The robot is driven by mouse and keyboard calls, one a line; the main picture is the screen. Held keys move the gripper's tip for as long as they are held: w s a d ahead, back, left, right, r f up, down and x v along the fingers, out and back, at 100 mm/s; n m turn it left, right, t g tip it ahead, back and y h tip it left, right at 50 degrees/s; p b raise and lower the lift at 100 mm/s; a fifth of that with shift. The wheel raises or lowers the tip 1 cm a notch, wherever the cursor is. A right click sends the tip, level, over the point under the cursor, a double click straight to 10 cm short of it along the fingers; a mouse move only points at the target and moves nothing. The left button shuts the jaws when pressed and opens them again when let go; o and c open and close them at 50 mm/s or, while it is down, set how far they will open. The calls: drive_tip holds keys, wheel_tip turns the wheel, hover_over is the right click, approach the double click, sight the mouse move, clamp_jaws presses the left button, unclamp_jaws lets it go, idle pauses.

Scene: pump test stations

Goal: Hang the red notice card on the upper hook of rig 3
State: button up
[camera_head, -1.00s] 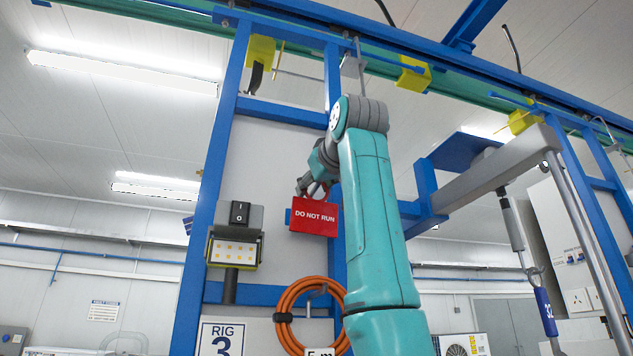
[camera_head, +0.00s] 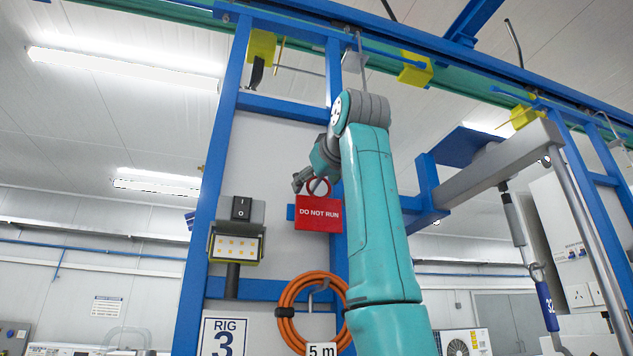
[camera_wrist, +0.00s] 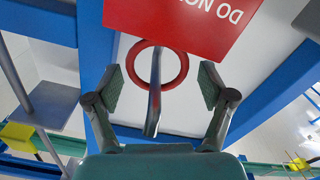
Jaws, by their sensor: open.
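The red notice card (camera_head: 319,214) reads DO NOT RUN and hangs upright against rig 3. Its red ring (camera_head: 318,186) shows above it. In the wrist view the card (camera_wrist: 185,25) appears inverted, and a grey hook (camera_wrist: 154,100) passes through the opening of its ring (camera_wrist: 178,82). My gripper (camera_head: 307,181) is open at the ring's height. In the wrist view its two fingers stand apart on either side of the ring, touching neither it nor the card. My arm hides part of the rig's right post.
A coiled orange hose (camera_head: 288,311) hangs on a hook below the card. A switch box (camera_head: 242,209) and a lit lamp panel (camera_head: 236,247) are to the left, above the RIG 3 sign (camera_head: 223,338). Blue frame posts (camera_head: 205,215) and a grey beam (camera_head: 505,162) flank the arm.

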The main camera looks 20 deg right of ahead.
drive_tip(key=s, duration=1.2)
